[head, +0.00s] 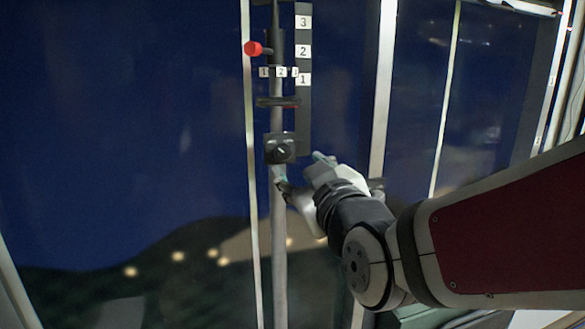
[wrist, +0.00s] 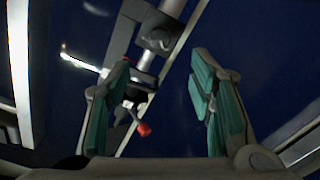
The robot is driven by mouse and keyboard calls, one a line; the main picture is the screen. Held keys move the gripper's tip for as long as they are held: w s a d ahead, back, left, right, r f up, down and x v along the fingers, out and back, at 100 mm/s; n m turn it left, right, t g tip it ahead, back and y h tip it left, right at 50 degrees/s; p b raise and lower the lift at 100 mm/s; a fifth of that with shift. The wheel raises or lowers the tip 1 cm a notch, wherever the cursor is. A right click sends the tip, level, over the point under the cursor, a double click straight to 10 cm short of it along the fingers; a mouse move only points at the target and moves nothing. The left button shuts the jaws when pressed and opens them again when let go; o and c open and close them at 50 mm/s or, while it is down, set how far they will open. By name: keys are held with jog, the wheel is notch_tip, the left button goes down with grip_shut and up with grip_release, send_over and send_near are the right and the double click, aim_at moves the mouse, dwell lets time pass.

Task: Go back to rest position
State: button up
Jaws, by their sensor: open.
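My gripper (head: 299,169) is in the head view, just below a black block with a round dial (head: 281,150) on a vertical metal pole (head: 279,240). Its teal-padded fingers are apart. In the wrist view my gripper (wrist: 163,80) shows both fingers spread with nothing held between the pads. I cannot tell whether a fingertip touches the pole or the block. My arm reaches in from the right of the head view.
A red knob (head: 253,48) sticks out left near the pole's top; a red knob also shows in the wrist view (wrist: 143,129). A dark strip (head: 303,120) carries labels 1 to 3. Pale vertical frame bars (head: 382,100) divide dark blue panels (head: 130,120).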

jog(key=s+d+f+m+g+h+b, duration=0.3)
jog(key=s+d+f+m+g+h, duration=0.2)
jog(key=s+d+f+m+g, duration=0.3)
jog(key=s+d+f+g, duration=0.3)
jog(key=s+d+f, duration=0.3)
jog(key=s+d, duration=0.2)
jog(key=shift+s+d+g, duration=0.4)
jog(key=shift+s, duration=0.45)
